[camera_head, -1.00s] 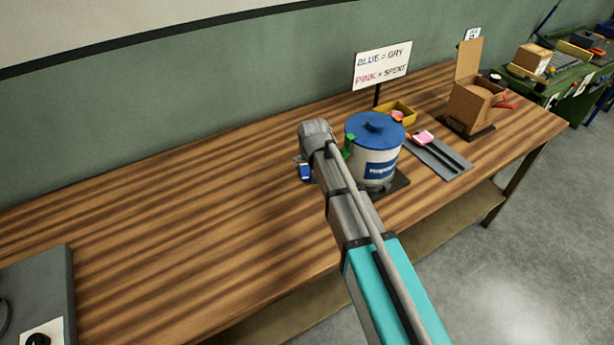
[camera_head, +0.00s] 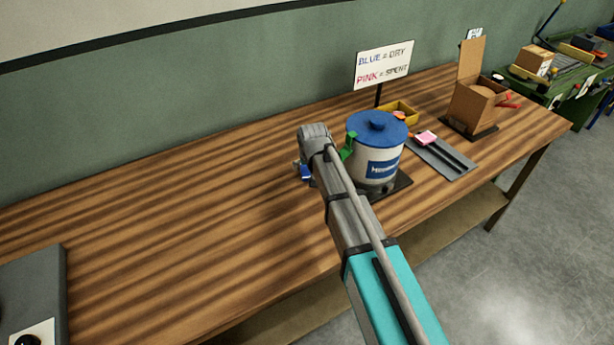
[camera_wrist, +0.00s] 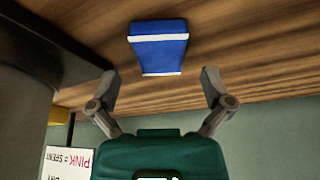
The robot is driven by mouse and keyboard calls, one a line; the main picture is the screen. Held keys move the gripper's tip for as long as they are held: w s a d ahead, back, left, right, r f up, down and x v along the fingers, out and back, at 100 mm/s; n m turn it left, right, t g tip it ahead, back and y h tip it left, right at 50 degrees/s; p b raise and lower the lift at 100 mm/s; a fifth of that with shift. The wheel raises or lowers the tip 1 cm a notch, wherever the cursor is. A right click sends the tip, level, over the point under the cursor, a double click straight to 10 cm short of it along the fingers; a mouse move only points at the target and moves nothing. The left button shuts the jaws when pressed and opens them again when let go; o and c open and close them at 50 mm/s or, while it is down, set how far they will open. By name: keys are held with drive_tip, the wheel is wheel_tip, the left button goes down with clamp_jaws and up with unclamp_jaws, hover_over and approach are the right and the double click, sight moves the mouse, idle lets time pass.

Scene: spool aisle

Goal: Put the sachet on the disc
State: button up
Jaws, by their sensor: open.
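A blue sachet (camera_wrist: 158,52) with a white band is in the wrist view, just beyond and between my fingertips, over the wooden tabletop. Whether it touches the table is unclear. My gripper (camera_wrist: 160,85) is open, with a finger on each side and clear of the sachet. In the head view a bit of blue sachet (camera_head: 306,174) shows beside my wrist, left of the drum; my arm hides most of my gripper there.
A white drum (camera_head: 384,163) with a blue lid stands right of my wrist on a dark base. Behind it are a yellow tray (camera_head: 408,113) and a sign (camera_head: 383,64) reading blue dry, pink spent. A grey box (camera_head: 35,290) is at the left. The middle-left table (camera_head: 180,225) is clear.

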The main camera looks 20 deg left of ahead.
sight(309, 171)
drive_tip(key=shift+b+x, duration=0.7)
drive_tip(key=shift+x, duration=0.35)
drive_tip(key=c, duration=1.1)
drive_tip(key=shift+r, duration=0.15)
wheel_tip(309, 171, up, 10)
drive_tip(key=p, duration=1)
